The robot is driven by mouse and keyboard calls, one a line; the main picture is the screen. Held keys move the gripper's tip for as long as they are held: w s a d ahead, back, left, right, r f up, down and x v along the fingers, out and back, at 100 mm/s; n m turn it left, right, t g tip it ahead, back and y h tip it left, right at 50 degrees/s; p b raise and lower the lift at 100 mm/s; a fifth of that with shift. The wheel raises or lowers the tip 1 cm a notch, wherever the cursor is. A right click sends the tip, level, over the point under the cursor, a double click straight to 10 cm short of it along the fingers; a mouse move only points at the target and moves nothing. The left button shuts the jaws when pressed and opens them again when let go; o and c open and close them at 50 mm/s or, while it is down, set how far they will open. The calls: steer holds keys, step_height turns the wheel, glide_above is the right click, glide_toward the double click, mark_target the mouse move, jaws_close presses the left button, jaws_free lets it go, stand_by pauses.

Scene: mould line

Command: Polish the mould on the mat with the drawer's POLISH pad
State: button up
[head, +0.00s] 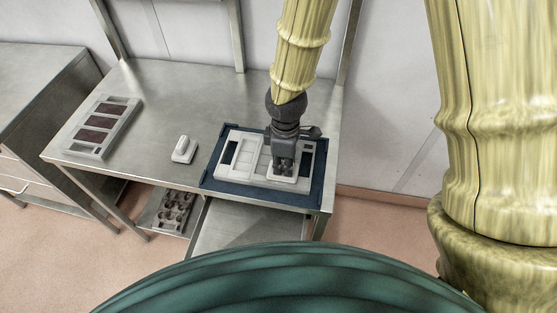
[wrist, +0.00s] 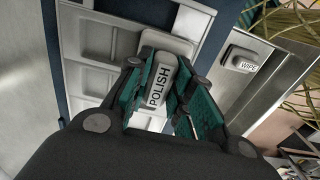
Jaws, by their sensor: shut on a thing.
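The mould (head: 239,168) is a pale grey tray with several shallow compartments, lying on the dark blue mat (head: 213,184) at the table's right end. My gripper (head: 284,163) is above the mould's right half, pointing down. It is shut on the POLISH pad (head: 283,179), a white block with a grip labelled POLISH. In the wrist view, the pad's grip (wrist: 160,82) sits between my fingers, with the mould (wrist: 101,40) under and beside it. The pad's base is at the mould's surface; I cannot tell whether it touches.
A second mould with dark red fillings (head: 103,127) lies at the far left. A holed tray (head: 174,212) is below.

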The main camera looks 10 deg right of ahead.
steer(key=shift+s+d, duration=0.15)
steer(key=shift+d, duration=0.1)
steer(key=shift+a, duration=0.1)
steer(key=shift+w+a+r+p, duration=0.1)
steer(key=shift+w+a+p, duration=0.2)
steer(key=shift+a, duration=0.3)
steer(key=shift+w+a+r+p, duration=0.1)
steer(key=shift+w+a+p, duration=0.2)
steer(key=shift+a, duration=0.3)
steer(key=shift+a+f, duration=0.1)
steer(key=shift+a, duration=0.05)
steer(key=shift+w+a, duration=0.15)
steer(key=shift+a, duration=0.05)
steer(key=shift+w+a+f+p, duration=0.1)
steer(key=shift+w+a+p, duration=0.15)
steer(key=shift+a, duration=0.4)
steer(key=shift+w+a+p, duration=0.2)
steer(key=shift+w+a, duration=0.05)
steer(key=shift+a, duration=0.35)
steer(key=shift+a, duration=0.15)
steer(key=shift+w+a+f+p, duration=0.1)
steer(key=shift+w+a+p, duration=0.15)
steer(key=shift+a, duration=0.35)
steer(key=shift+w+a+p, duration=0.1)
steer(key=shift+w+a, duration=0.1)
steer(key=shift+a, duration=0.4)
